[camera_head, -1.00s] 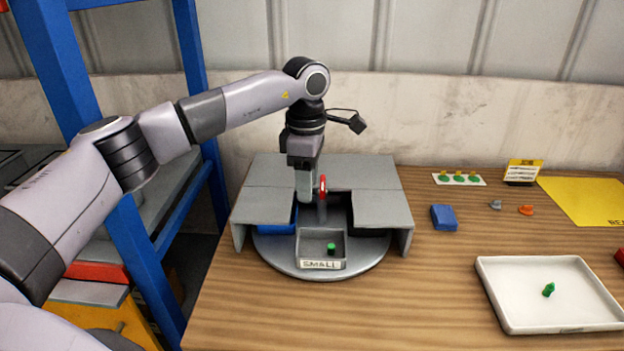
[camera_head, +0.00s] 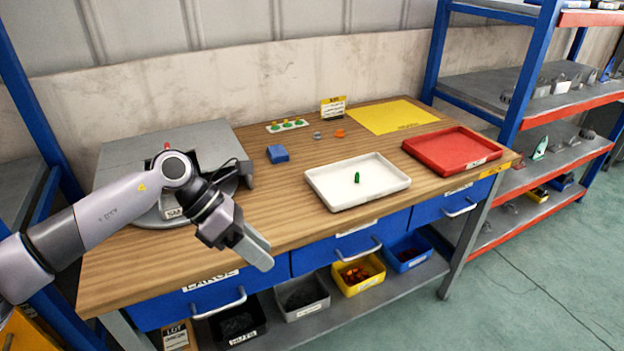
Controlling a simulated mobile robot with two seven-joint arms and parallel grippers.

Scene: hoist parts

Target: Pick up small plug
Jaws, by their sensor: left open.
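A small green plug (camera_head: 357,178) stands in the white tray (camera_head: 335,202) on the workbench. My left gripper (camera_head: 262,256) is open, with nothing seen between its fingers. It hangs over the bench's front edge, left of and nearer than the white tray, apart from the plug. The grey covered turntable (camera_head: 150,215) is at the left, and my left arm hides much of it, including most of its small bin and whatever is inside. My right gripper is out of view.
A blue block (camera_head: 277,153), grey and orange pieces (camera_head: 340,133) and a strip of green-and-yellow pieces (camera_head: 287,125) lie behind the tray. A red tray (camera_head: 450,148) and yellow mat (camera_head: 390,117) are at the right. Drawers (camera_head: 345,246) and bins sit below the bench top.

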